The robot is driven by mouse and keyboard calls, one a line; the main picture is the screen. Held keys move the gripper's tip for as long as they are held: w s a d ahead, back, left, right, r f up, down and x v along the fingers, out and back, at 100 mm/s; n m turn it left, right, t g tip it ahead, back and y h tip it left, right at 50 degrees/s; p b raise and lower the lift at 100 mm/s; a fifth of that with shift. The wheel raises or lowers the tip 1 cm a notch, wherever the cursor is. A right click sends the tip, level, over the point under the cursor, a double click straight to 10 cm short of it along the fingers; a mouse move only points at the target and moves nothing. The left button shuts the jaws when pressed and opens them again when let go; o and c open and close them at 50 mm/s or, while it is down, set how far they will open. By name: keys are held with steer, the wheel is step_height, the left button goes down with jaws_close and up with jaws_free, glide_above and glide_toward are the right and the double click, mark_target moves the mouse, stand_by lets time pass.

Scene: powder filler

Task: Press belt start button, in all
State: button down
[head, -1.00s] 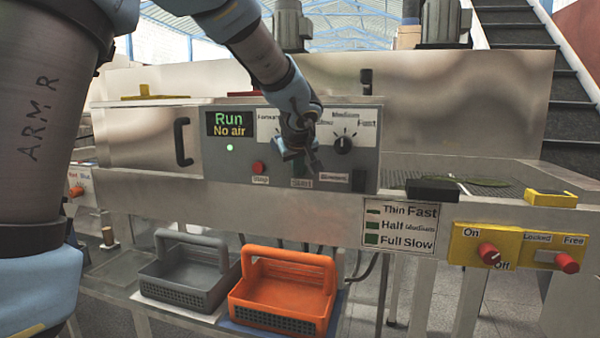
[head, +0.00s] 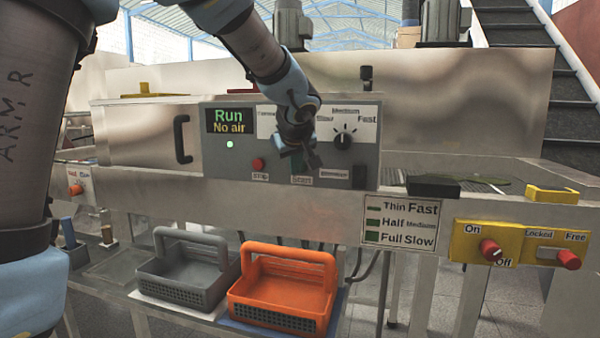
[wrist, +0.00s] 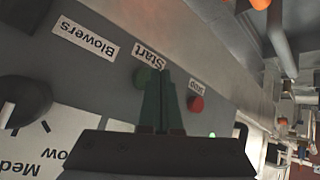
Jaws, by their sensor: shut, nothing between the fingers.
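The grey control panel (head: 225,170) carries a display (head: 229,121) reading "Run" and "No air", with a lit green lamp below it. The green button by the "Start" label (wrist: 143,77) shows in the wrist view, partly covered by my fingers. In the head view my gripper (head: 314,162) hangs in front of the panel just above the Start label (head: 302,180) and mostly hides that button. My gripper also shows in the wrist view (wrist: 162,75), shut and empty, its tips beside the green button. I cannot tell whether they touch anything.
A red stop button (head: 258,164) sits left of the Start label. A black speed knob (head: 343,140) and a dark blower switch (head: 359,176) are to the right. Yellow plates with red switches (head: 490,250) are at lower right. Grey (head: 185,270) and orange (head: 283,290) baskets stand below.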

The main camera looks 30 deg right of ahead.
steer(key=shift+s+a, duration=0.1)
steer(key=shift+s+a+b, duration=1.55)
steer(key=shift+s+a, duration=0.1)
steer(key=shift+s, duration=0.15)
